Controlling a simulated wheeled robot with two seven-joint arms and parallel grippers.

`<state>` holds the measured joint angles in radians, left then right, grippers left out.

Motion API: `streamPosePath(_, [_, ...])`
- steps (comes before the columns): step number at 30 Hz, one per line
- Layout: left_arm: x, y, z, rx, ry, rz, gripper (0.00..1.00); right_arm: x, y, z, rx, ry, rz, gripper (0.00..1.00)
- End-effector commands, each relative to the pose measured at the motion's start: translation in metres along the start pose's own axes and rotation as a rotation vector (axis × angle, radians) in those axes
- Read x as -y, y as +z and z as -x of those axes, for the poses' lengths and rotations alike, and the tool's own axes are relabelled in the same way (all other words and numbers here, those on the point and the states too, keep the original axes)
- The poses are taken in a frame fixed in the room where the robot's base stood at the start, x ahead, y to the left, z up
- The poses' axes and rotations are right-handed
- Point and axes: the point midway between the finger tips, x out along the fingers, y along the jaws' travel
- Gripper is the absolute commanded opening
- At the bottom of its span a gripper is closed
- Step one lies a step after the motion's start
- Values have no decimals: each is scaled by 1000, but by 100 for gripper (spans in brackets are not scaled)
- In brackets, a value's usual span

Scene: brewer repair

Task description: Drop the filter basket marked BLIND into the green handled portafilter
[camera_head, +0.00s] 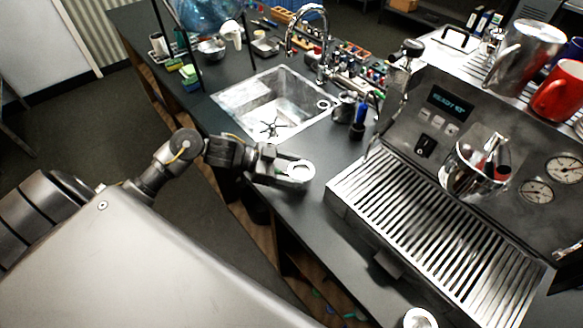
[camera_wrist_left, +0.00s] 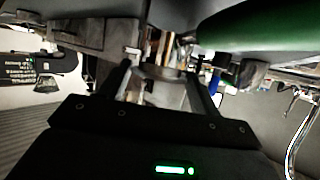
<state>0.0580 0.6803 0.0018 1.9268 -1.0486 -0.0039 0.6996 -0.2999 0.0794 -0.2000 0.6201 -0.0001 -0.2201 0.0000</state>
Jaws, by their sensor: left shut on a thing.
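My left gripper (camera_head: 297,173) is shut on a small, pale metal, round thing (camera_head: 300,168), which looks like a filter basket. It is above the dark counter, between the sink and the espresso machine. In the left wrist view a metallic piece (camera_wrist_left: 160,72) shows between the fingers; no BLIND marking is readable. A large, blurred green shape (camera_wrist_left: 255,28), possibly a handle, crosses the top right of that view. I cannot make out a green handled portafilter in the head view. My right gripper is not in view.
The espresso machine's slatted drip tray (camera_head: 430,225) stands to the right. A steel sink (camera_head: 270,105) with a tap (camera_head: 308,12) lies behind. A blue-handled tool (camera_head: 360,115) stands near the machine. A pale round thing (camera_head: 420,319) is cut off at the bottom edge.

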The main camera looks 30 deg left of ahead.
Motion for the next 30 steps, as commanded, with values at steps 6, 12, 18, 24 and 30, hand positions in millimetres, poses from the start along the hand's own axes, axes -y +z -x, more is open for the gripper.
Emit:
streamPosePath(6, [0,3,-1,0,0,0,41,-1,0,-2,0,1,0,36])
streamPosePath(12, [0,4,-2,0,0,-1,41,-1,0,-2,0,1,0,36])
streamPosePath(18, [0,4,-2,0,0,-1,41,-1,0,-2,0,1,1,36])
streamPosePath(24, [0,4,-2,0,0,-1,84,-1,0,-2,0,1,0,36])
streamPosePath(30, [0,4,-2,0,0,0,88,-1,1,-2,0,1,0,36])
